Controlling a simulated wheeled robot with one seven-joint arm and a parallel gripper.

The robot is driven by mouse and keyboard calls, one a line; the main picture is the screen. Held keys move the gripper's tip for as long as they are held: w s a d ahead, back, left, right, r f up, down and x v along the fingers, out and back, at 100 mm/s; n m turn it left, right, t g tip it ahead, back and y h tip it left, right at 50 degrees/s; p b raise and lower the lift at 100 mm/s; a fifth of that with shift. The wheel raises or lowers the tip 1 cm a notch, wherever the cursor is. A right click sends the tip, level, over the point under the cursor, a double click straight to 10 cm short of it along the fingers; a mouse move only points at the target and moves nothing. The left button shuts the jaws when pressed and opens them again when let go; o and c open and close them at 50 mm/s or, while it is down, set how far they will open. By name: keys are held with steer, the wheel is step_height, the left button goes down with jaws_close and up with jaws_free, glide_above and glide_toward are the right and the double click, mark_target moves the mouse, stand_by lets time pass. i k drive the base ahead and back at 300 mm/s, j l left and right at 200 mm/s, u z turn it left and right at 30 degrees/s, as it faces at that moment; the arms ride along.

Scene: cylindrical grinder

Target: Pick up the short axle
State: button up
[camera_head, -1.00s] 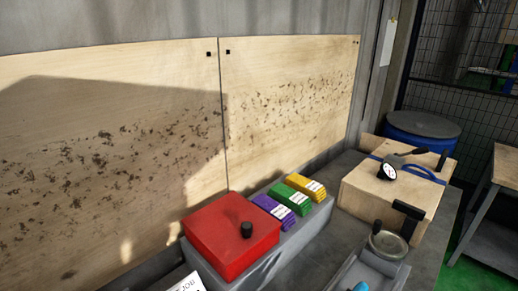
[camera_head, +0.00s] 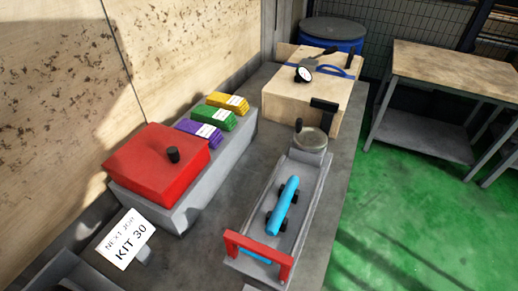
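A bright blue cylindrical bar (camera_head: 284,204) lies lengthwise in a long grey tray (camera_head: 318,195) on the bench. It seems to rest on small black supports that stick out at its sides. A second blue piece (camera_head: 257,257) shows partly at the tray's near end, behind and below a red bracket (camera_head: 258,249). I cannot tell for sure which of these is the short axle. My gripper is in no view.
A red box (camera_head: 155,162) with a black knob and purple, green and yellow stacks (camera_head: 227,101) sit on a grey block. A KIT 30 sign (camera_head: 127,239) stands at the near left. A wooden box (camera_head: 305,92) is at the bench's far end. Green floor (camera_head: 420,220) lies open at right.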

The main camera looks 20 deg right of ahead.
mark_target(272, 228)
steer(key=k+j+z, duration=0.15)
steer(key=j+z, duration=0.25)
steer(key=k+j+z, duration=0.15)
steer(key=z, duration=0.25)
